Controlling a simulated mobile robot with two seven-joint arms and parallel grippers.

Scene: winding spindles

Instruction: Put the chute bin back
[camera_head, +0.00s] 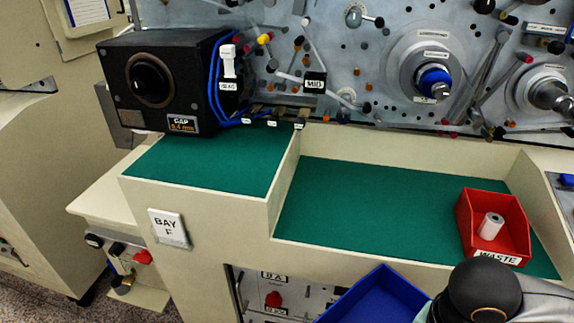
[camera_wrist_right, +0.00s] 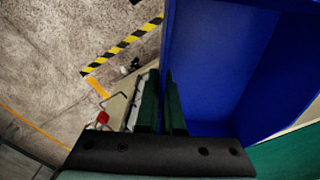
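A blue open bin (camera_head: 378,298), which I take to be the chute bin, shows at the bottom edge of the head view, in front of the bench and partly cut off. In the right wrist view the bin (camera_wrist_right: 222,75) fills the upper middle and right. My right gripper (camera_wrist_right: 162,100) has its two green-padded fingers close together at the bin's left wall, with that wall running between them. The head view does not show its fingertips; my dark arm joint covers the area right of the bin. My left gripper is not in view.
A red bin labelled WASTE (camera_head: 508,238) holds a small white roll (camera_head: 491,226) on the green recessed bench top (camera_head: 370,215). A black box (camera_head: 165,82) stands on the raised left shelf. A panel with knobs and spindles stands behind. A cabinet front lies below the bench.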

